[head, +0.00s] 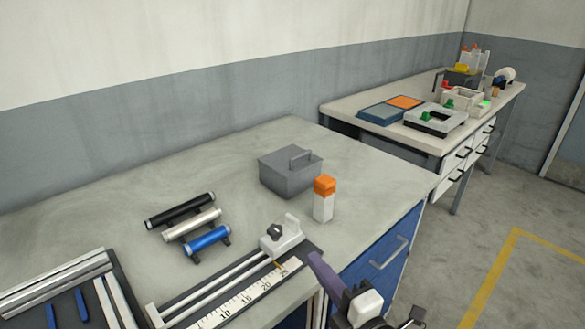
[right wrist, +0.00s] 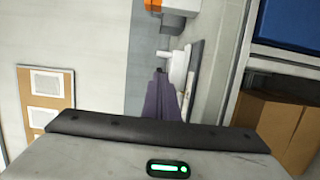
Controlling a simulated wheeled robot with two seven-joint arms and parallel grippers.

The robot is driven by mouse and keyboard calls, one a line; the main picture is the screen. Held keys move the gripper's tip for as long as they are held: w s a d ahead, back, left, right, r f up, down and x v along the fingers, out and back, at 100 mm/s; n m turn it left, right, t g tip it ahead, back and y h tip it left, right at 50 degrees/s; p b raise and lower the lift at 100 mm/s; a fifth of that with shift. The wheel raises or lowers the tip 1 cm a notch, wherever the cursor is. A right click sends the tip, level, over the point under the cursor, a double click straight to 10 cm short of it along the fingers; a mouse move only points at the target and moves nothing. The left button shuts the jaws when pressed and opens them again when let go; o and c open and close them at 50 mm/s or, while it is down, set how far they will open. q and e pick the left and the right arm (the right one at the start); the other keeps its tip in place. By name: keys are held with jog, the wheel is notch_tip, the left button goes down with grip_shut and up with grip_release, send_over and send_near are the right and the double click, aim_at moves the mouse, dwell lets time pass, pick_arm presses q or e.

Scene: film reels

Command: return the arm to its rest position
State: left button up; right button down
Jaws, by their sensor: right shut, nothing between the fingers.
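My right gripper (head: 316,262) is low in the head view, at the front edge of the near bench, with its purple fingers pointing up and left. The fingers are shut and hold nothing. They show together in the right wrist view (right wrist: 160,80), close to a pale fitting. In the head view the fingertips are just right of the measuring rail's end (head: 288,235); I cannot tell whether they touch it. My left gripper is not in view.
The near bench carries a grey lidded box (head: 285,178), an orange-capped white bottle (head: 323,205), black, white and blue rollers (head: 207,239) on stands, and a ruler (head: 245,297). A second bench (head: 350,108) stands at the back right. Open floor (head: 470,230) lies to the right.

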jog(key=s+d+f+m+g+h, duration=0.2)
jog(key=s+d+f+m+g, duration=0.2)
jog(key=s+f+m, duration=0.6)
jog(key=s+d+f+m+g+h, duration=0.3)
jog(key=s+d+f+m+g, duration=0.1)
jog(key=s+f+m, duration=0.6)
jog(key=s+d+f, duration=0.1)
jog(key=s+f, duration=0.2)
jog(key=f, duration=0.2)
jog(key=shift+f+m, duration=0.25)
jog(key=shift+m, duration=0.15)
